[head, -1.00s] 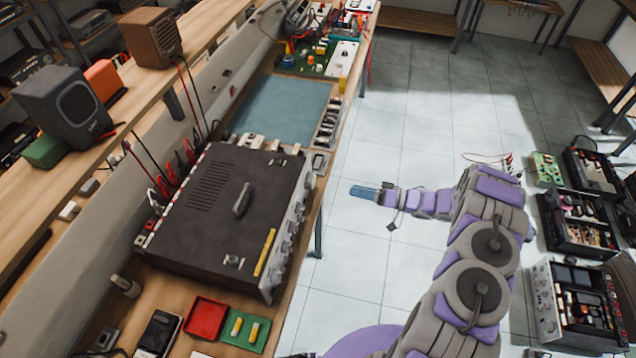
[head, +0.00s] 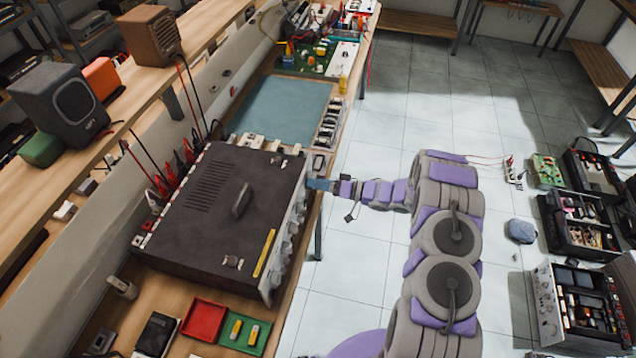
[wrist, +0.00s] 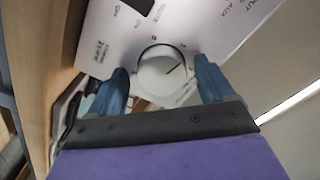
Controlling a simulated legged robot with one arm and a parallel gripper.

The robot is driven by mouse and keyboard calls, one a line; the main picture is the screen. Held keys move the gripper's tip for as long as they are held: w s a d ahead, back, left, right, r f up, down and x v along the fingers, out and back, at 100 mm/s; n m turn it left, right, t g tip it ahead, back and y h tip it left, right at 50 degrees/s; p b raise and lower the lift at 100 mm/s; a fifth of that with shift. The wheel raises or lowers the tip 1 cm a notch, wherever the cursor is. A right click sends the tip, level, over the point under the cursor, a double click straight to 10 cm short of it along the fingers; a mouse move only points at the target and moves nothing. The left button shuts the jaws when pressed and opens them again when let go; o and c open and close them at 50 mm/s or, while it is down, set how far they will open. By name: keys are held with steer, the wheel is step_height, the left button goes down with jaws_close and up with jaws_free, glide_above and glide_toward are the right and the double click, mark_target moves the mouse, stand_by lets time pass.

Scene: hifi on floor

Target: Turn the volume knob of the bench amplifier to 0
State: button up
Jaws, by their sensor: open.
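The bench amplifier (head: 215,215) is a dark box with a handle on top, standing on the wooden bench; its light front panel with several knobs faces right, towards my arm. My gripper (head: 310,184) is at the far end of that panel in the head view. In the wrist view a round white knob (wrist: 161,72) with a dark pointer line sits on the white panel (wrist: 185,28). My open gripper (wrist: 160,85) has one blue finger on each side of the knob. The pointer slants to the upper right in that view. I cannot tell whether the fingers touch the knob.
Red and green trays (head: 205,321) lie on the bench near the amplifier's near end. A blue-grey mat (head: 285,108) lies beyond it. Red and black cables (head: 172,180) run behind it.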

steer(key=shift+c, duration=0.3)
steer(key=c, duration=1)
steer(key=shift+n, duration=0.3)
steer(key=shift+d+n, duration=0.1)
steer(key=shift+n, duration=0.9)
steer(key=n, duration=0.3)
steer(key=shift+f+n, duration=0.1)
steer(key=shift+n, duration=0.2)
steer(key=n+b, duration=0.2)
steer(key=n, duration=0.3)
steer(key=shift+b, duration=0.4)
steer(key=shift+n, duration=0.3)
